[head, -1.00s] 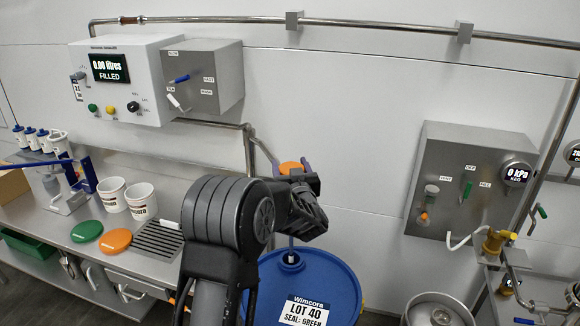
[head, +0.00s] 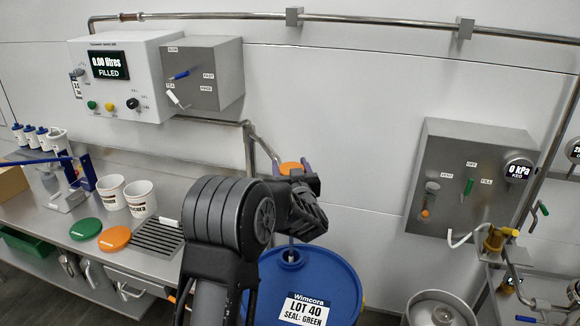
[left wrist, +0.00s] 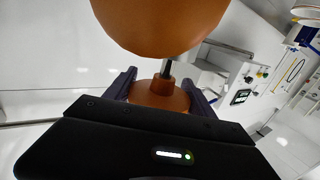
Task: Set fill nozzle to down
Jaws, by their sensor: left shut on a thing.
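The fill nozzle has an orange knob (head: 291,168) at the end of a bent steel pipe (head: 262,146) from the wall. A thin grey stem (head: 291,241) shows below my gripper, at the opening of the blue drum (head: 335,280); whether it is inside cannot be told. My left gripper (head: 294,174) is shut on the orange knob, its purple fingers on either side. In the left wrist view an orange part (left wrist: 158,97) sits between the fingers, with a larger orange rounded part (left wrist: 160,22) close to the camera. My gripper hides most of the nozzle. My right gripper is out of view.
A filler box (head: 125,75) reads 0.00 litres, FILLED. A steel bench (head: 40,205) at left carries white buckets (head: 140,200), green (head: 85,229) and orange lids (head: 115,239). A keg panel (head: 470,180) and keg (head: 435,310) stand at right. The drum is labelled LOT 40, SEAL: GREEN.

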